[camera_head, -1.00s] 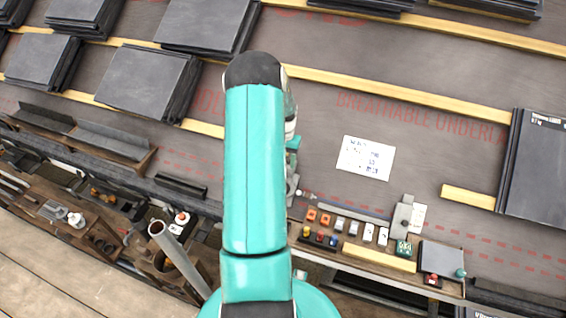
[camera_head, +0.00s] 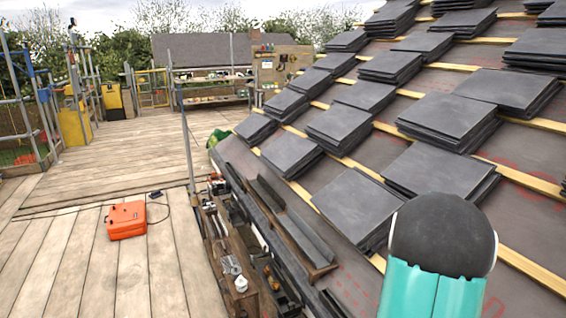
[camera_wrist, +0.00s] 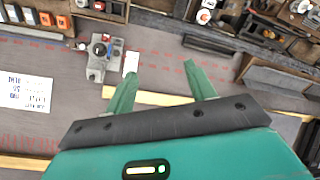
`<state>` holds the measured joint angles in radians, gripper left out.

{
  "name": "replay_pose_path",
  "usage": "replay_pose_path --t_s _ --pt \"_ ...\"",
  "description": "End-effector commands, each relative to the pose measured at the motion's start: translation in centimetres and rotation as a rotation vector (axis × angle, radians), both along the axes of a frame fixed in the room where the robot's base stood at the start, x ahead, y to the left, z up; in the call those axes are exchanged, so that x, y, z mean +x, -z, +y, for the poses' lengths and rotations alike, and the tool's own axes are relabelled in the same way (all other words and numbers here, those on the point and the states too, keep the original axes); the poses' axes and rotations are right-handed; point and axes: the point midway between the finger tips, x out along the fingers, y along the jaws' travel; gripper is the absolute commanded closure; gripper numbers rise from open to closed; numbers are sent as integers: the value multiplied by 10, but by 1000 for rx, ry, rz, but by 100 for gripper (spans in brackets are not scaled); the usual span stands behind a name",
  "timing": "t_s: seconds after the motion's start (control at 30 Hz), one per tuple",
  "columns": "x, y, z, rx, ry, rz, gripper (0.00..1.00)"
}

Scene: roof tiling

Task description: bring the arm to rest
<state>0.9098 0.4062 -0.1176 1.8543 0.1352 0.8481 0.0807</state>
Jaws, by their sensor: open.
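My gripper (camera_wrist: 158,82) shows in the wrist view with its two green fingers spread apart and nothing between them. It hangs over the dark roof underlay (camera_wrist: 60,115), close to a wooden batten (camera_wrist: 150,98). In the head view only my arm's teal link and dark rounded joint show at the lower right; the gripper is hidden there.
Stacks of dark slates (camera_head: 440,172) cover the roof slope. A tool ledge (camera_head: 225,250) runs along the eave. An orange case (camera_head: 126,219) lies on the plank deck (camera_head: 90,265), otherwise largely clear. In the wrist view, a grey metal tool (camera_wrist: 101,58) and a white note (camera_wrist: 25,92) lie nearby.

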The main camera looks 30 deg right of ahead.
Motion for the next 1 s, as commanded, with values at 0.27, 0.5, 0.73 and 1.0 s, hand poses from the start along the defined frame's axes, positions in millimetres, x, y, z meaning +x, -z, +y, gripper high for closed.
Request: replay_pose_path --t_s 0.27,0.5,0.73,1.0 --pt "63 -91 132 -91 -314 -85 45" --pt "69 -145 248 -164 -579 -164 45" --pt "42 -176 346 -233 -830 -247 45" --pt "-9 -187 425 -306 -1083 -343 45"
